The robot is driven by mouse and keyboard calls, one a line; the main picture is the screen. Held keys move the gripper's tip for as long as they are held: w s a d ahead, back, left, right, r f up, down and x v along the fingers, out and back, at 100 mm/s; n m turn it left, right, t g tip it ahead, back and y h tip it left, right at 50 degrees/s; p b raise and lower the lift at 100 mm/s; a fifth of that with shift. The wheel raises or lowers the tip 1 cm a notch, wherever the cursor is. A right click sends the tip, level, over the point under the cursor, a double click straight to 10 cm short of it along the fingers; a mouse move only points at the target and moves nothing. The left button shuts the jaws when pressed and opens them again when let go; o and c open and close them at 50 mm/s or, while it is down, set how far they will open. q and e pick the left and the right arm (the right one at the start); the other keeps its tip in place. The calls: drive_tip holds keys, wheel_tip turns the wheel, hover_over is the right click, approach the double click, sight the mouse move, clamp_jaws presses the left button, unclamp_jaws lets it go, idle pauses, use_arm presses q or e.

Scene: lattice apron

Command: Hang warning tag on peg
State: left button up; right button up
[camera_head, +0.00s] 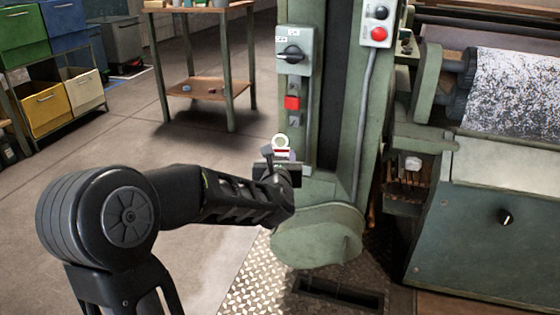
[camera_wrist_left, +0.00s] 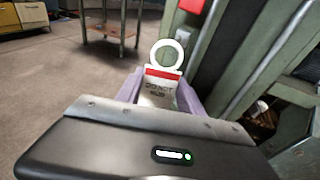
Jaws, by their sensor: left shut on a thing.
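The warning tag (camera_head: 281,147) is white with a red band and a large ring at its top. In the left wrist view the tag (camera_wrist_left: 160,82) stands upright with its ring uppermost, and dark lettering shows below the band. My left gripper (camera_wrist_left: 158,97) is shut on the tag's lower part, with a pale purple finger on each side. In the head view my left gripper (camera_head: 280,164) is in front of the green machine column, below the switch box. I cannot make out the peg for certain. My right gripper is not in view.
The green column (camera_head: 333,185) carries a rotary switch box (camera_head: 293,52), a red block (camera_head: 291,103) beneath it, and a button box (camera_head: 377,22). A roller machine (camera_head: 480,210) fills the right. A small table (camera_head: 205,88) stands behind left.

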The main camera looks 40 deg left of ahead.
use_arm(q)
drive_tip(key=shift+w, duration=0.1)
drive_tip(key=w+a+p, duration=0.2)
drive_tip(key=w+p, duration=0.1)
drive_tip(key=w, duration=0.3)
drive_tip(key=shift+w+a+p, duration=0.15)
drive_tip(key=shift+w+p, duration=0.1)
drive_tip(key=shift+p, duration=0.1)
idle(0.9)
drive_tip(key=shift+s+b, duration=0.15)
drive_tip(key=shift+b, duration=0.35)
idle(1.0)
drive_tip(key=shift+w+a+b, duration=0.25)
drive_tip(key=shift+w, duration=0.6)
drive_tip(key=shift+w+a+b, duration=0.2)
drive_tip(key=shift+w, duration=0.6)
drive_tip(key=shift+w, duration=0.1)
